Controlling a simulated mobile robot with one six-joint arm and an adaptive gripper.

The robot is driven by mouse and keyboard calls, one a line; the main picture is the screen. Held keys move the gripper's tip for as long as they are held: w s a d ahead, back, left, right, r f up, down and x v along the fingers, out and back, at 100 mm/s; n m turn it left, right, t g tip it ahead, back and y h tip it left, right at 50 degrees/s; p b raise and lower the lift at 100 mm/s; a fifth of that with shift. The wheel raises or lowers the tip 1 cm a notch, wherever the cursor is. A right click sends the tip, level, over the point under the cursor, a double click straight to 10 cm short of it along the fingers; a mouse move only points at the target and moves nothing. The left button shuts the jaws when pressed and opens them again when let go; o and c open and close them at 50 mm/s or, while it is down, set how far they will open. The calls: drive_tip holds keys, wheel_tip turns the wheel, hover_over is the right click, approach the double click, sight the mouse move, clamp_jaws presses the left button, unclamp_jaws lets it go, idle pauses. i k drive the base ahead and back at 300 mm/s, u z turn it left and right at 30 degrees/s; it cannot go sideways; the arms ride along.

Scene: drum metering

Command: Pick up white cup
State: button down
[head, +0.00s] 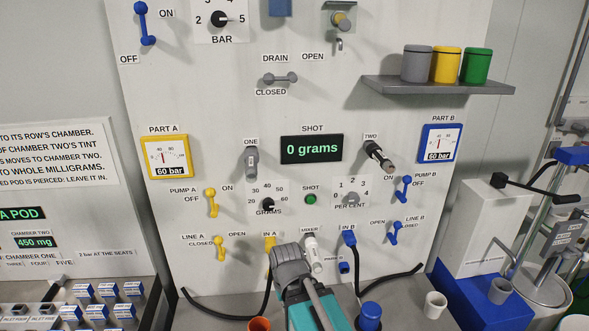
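A small white cup (435,306) stands upright on the grey bench at the lower right, left of a blue block. Its rim is visible and nothing covers it. I cannot see what is inside it. A second pale, cup-like rim (576,323) is cut off at the bottom right corner. No gripper fingers can be made out. A teal and grey jointed body rises from the bottom centre, left of the white cup and apart from it; I cannot tell whether it is part of my arm.
A black hose (395,281) runs behind the white cup. A shelf (440,88) juts out above.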

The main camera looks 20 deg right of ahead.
sight(436, 303)
drive_tip(key=z, duration=1.55)
drive_tip(key=k, duration=0.3)
drive_tip(key=u, duration=0.15)
